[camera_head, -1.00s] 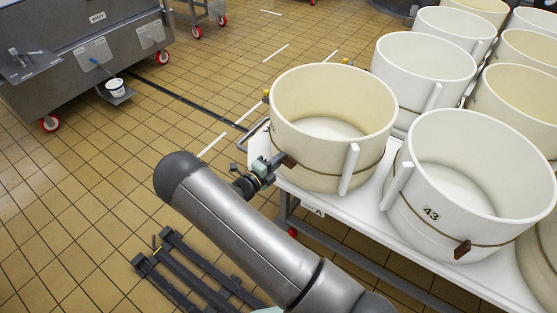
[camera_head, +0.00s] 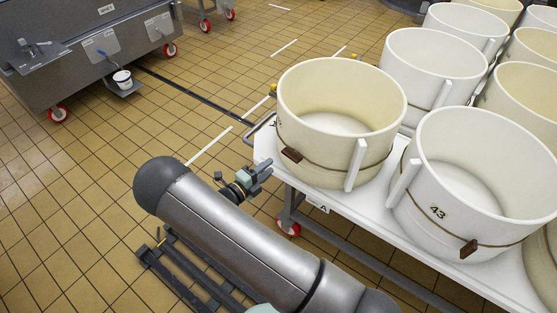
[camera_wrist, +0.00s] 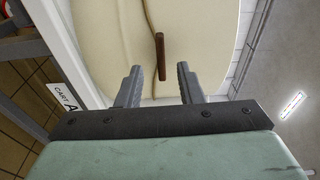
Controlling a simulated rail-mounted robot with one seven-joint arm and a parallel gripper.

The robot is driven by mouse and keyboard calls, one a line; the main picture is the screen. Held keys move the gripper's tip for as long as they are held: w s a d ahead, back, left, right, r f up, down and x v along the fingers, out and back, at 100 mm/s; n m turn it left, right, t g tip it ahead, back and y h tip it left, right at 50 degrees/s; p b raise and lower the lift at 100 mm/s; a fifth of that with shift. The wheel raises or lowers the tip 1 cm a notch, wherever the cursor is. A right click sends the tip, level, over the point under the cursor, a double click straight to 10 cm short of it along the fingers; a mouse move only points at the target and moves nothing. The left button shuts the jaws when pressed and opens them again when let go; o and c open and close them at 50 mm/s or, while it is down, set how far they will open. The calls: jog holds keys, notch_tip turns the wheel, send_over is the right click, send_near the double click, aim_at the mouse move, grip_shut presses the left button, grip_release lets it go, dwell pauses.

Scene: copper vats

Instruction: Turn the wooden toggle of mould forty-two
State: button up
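The cream mould (camera_head: 340,110) stands at the near left corner of the white cart top. Its number is not legible here. A cord runs round it with a brown wooden toggle (camera_head: 291,153) on its near side. In the wrist view, the toggle (camera_wrist: 160,57) lies on the cream wall (camera_wrist: 110,40), nearly upright in the picture. My gripper (camera_head: 267,167) is just left of the toggle and apart from it. In the wrist view, the fingers of my gripper (camera_wrist: 160,84) are open and empty, with the toggle beyond and between their tips.
A white mould marked 43 (camera_head: 438,212) with its own toggle (camera_head: 469,247) stands to the right. More moulds fill the cart behind. The cart (camera_head: 367,208) carries an "A" label (camera_wrist: 68,98). A grey steel vat (camera_head: 90,45) stands far left.

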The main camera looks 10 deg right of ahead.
jog(key=v, duration=0.8)
jog(key=shift+s+a+b, duration=0.2)
jog(key=shift+b, duration=0.1)
jog(key=s+d+r+m+g+y+p, duration=0.1)
jog(key=s+d+r+m+g+y, duration=0.2)
jog(key=s+d+r+m+g, duration=0.6)
jog(key=s+d+r+m+g+y+p, duration=0.1)
jog(key=d+r+m+g+y+p, duration=0.15)
jog(key=d+r+m, duration=0.7)
jog(key=s+a+r+m+y, duration=0.1)
jog(key=s+r+m+y, duration=0.2)
jog(key=m, duration=0.5)
jog(key=s+a+r+m+t+y+p, duration=0.1)
jog(key=s+r+m+y, duration=0.1)
jog(key=s+m, duration=0.4)
jog(key=s+a+r+m+y, duration=0.1)
jog(key=s+r+m+y, duration=0.2)
jog(key=m, duration=0.7)
jog(key=shift+s+a+r+y, duration=0.4)
jog(key=shift+s+y, duration=0.25)
jog(key=shift+s, duration=0.3)
jog(key=shift+m, duration=0.25)
notch_tip(320, 180, down, 32)
jog(key=d+b, duration=0.1)
jog(key=b, duration=2.8)
jog(key=shift+w+d+g, duration=0.15)
jog(key=shift+d+g, duration=0.2)
